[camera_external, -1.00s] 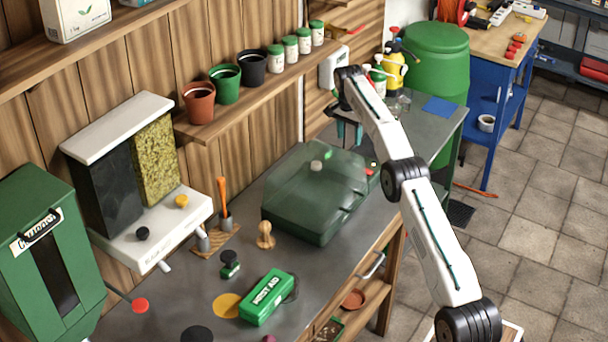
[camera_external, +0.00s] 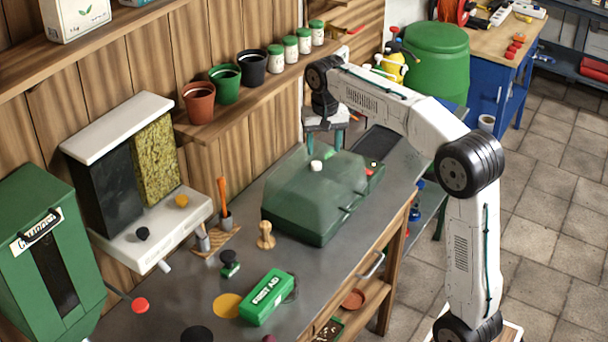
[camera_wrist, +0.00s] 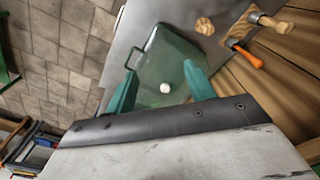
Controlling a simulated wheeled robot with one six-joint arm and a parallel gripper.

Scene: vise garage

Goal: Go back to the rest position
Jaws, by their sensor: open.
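My gripper (camera_external: 338,138) is open, with its teal fingers pointing down behind the far end of the green box with the clear lid (camera_external: 312,195). In the wrist view my gripper (camera_wrist: 160,88) has its two fingers wide apart, with nothing held between them. The green box also shows there (camera_wrist: 172,58), with its white knob (camera_wrist: 165,88) seen between the fingers. The gripper looks apart from the lid. My arm is bent, its forearm reaching left above the bench.
A shelf with pots (camera_external: 227,84) and jars (camera_external: 290,48) runs along the wall near my gripper. Tiled floor (camera_external: 545,220) lies open at right.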

